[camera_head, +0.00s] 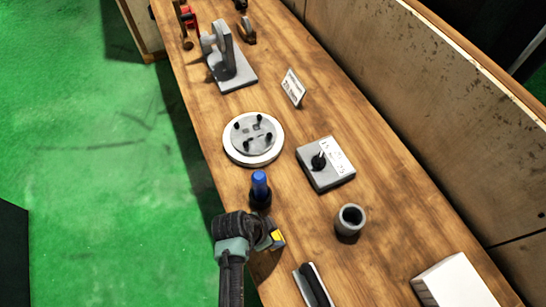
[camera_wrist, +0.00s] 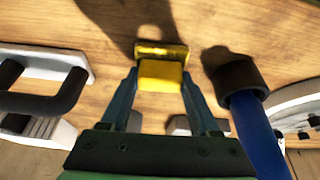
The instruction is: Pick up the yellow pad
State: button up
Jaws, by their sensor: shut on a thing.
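The yellow pad (camera_wrist: 162,73) is a small yellow block between the two fingers of my gripper (camera_wrist: 160,85) in the wrist view. My gripper is shut on it, with a finger on each side. In the head view the yellow pad (camera_head: 277,237) shows at the end of my gripper (camera_head: 272,236), near the front-left edge of the bench. The pad is close to the wooden top; I cannot tell whether it touches it. My wrist hides part of it in the head view.
A blue-topped black cylinder (camera_head: 260,188) stands close beside my gripper. A round white fixture (camera_head: 253,150) lies beyond it. A grey box with a knob (camera_head: 326,167), a grey hollow cylinder (camera_head: 350,221) and a black handle (camera_head: 314,284) stand nearby on the wooden bench (camera_head: 300,233).

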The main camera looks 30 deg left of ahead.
jog(key=c, duration=0.3)
jog(key=shift+c, duration=0.2)
jog(key=shift+r, duration=0.1)
notch_tip(320, 180, up, 10)
jog(key=shift+f+b, duration=0.1)
jog(key=shift+b, duration=0.35)
